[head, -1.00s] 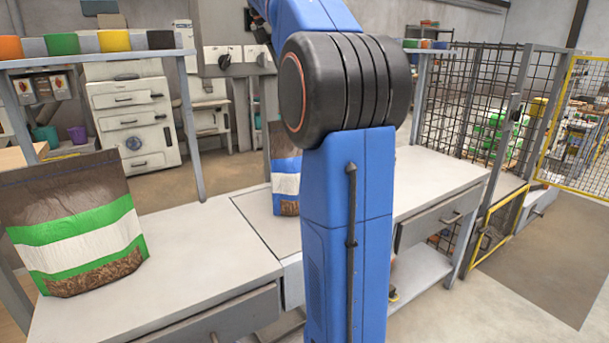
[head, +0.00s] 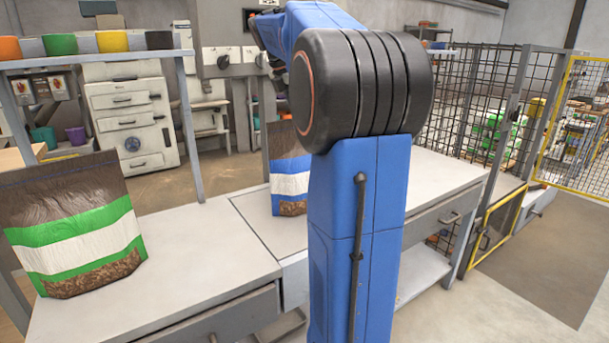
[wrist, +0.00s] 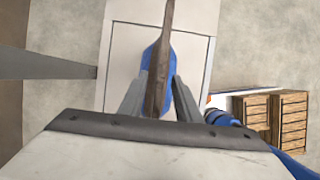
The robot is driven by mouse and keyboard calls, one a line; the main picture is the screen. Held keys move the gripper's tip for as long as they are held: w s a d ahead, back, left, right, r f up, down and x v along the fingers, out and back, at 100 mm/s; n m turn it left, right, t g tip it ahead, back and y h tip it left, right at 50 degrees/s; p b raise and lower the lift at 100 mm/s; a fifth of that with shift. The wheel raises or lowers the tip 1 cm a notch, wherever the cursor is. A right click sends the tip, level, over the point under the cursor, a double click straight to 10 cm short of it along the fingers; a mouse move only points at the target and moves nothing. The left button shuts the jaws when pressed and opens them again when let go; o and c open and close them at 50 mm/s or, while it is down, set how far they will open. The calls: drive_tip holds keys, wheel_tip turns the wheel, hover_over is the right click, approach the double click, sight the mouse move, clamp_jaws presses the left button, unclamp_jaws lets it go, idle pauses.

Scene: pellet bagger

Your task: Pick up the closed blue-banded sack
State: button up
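The blue-banded sack (head: 288,184) stands upright on the bench behind my arm, which hides its right part. It is brown with blue and white bands. In the wrist view the sack (wrist: 159,60) is seen from above as a narrow brown top edge with blue bulging below. My gripper (wrist: 160,88) is open, with one grey finger on each side of the sack's top. Gaps show between the fingers and the brown edge. In the head view the fingertips cannot be made out.
A green-banded sack (head: 78,228) stands on the bench (head: 190,262) at the left. A shelf with coloured pots (head: 62,44) is above it. A wire mesh fence (head: 478,100) stands at the right. Wooden crates (wrist: 292,118) show low in the wrist view.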

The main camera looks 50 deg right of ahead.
drive_tip(key=shift+d+f, duration=0.3)
drive_tip(key=shift+f, duration=0.35)
drive_tip(key=shift+f, duration=0.25)
idle(0.4)
clamp_jaws()
drive_tip(key=shift+s, duration=0.1)
idle(1.1)
